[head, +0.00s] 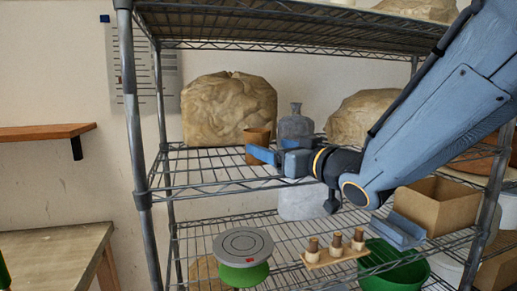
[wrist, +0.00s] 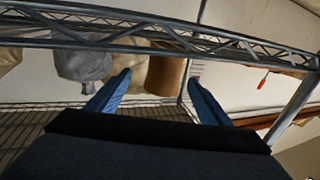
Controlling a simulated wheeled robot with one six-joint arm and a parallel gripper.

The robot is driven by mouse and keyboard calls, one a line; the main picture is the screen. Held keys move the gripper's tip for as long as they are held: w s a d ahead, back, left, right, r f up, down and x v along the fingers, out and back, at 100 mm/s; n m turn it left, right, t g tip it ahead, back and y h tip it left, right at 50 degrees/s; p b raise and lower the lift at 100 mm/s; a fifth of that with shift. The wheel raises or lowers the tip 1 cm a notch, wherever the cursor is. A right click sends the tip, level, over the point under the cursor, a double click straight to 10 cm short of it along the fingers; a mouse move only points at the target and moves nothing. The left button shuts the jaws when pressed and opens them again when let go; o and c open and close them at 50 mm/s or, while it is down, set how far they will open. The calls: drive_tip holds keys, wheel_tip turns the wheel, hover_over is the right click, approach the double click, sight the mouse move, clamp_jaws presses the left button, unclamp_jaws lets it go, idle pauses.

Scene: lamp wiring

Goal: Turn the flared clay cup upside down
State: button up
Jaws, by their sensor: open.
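The clay cup (head: 258,135) is brown and stands on the middle wire shelf in front of a large wrapped clay lump. My gripper's near finger hides its lower part in the head view. My gripper (head: 266,149) is open, with blue fingers reaching toward the cup at about shelf height. In the wrist view, which looks inverted, the cup (wrist: 165,75) shows between the two spread fingers (wrist: 158,78), apart from both. It seems to lie at or just beyond the fingertips; the exact depth is hard to tell. I cannot tell which way its mouth faces.
A grey bottle (head: 296,122) stands just right of the cup, and the wrapped lump (head: 228,105) is behind. The shelf's front rail and left post (head: 139,150) are close. Below are a green-based turntable (head: 243,247), a cardboard box (head: 437,205) and a green tub (head: 395,270).

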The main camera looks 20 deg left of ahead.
sight(265, 146)
drive_tip(key=shift+s+p+x, duration=0.2)
drive_tip(key=shift+p+x, duration=0.6)
drive_tip(key=shift+x, duration=1.5)
drive_tip(key=shift+a, duration=0.15)
drive_tip(key=shift+f, duration=0.1)
